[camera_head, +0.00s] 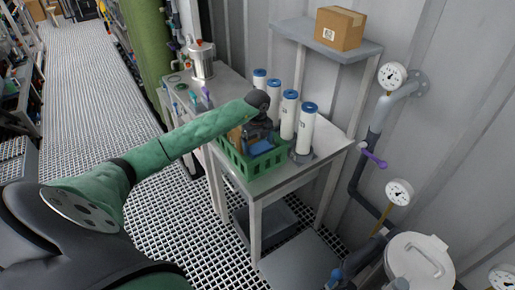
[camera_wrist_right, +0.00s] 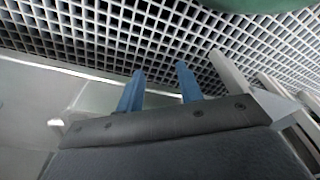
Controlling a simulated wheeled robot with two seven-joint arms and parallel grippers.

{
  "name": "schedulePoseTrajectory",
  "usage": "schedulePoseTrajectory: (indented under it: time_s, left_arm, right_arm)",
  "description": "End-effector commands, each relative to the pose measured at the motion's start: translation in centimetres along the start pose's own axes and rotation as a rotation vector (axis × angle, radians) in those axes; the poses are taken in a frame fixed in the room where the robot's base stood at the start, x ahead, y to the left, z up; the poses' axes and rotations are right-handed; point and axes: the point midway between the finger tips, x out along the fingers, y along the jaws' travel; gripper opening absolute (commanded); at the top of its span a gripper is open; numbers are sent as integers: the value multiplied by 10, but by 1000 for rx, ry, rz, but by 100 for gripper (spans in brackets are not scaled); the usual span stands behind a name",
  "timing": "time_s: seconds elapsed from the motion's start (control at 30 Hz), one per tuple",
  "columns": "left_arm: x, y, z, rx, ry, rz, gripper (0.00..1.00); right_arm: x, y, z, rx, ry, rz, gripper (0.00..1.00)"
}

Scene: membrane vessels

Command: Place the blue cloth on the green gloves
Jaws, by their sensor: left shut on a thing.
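My left gripper (camera_head: 260,138) reaches down into the green basket (camera_head: 258,170) on the table. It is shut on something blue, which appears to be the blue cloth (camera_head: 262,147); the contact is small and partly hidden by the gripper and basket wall. I cannot make out the green gloves for certain; small greenish items (camera_head: 180,87) lie at the table's far left end. My right gripper (camera_wrist_right: 160,78) shows in the right wrist view, its two blue fingers apart and empty, with floor grating behind them.
White cylinders with blue caps (camera_head: 289,114) stand behind and right of the basket. A metal pot (camera_head: 202,62) stands at the table's far end. A cardboard box (camera_head: 340,28) sits on a raised shelf (camera_head: 325,42). Gauges and pipes (camera_head: 391,76) line the right wall.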

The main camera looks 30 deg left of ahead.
Motion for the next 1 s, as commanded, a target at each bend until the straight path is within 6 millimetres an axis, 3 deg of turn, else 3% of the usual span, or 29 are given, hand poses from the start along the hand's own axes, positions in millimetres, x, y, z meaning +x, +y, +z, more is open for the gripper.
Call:
schedulePoseTrajectory:
  time_s: [0.3,0.73,0.77,0.8,1.0]
  left_arm:
    - [29,0,0,0,1,1,68]
    - [34,0,0,1,0,1,68]
    - [33,0,0,1,0,1,92]
    - [33,0,0,1,0,1,100]
    - [33,0,0,1,0,1,100]
  right_arm:
    - [21,8,16,-8,13,10,36]
    - [21,8,15,-7,12,10,36]
    - [20,8,14,-7,13,9,36]
    - [19,8,13,-7,14,10,36]
    - [20,9,14,-7,12,11,36]
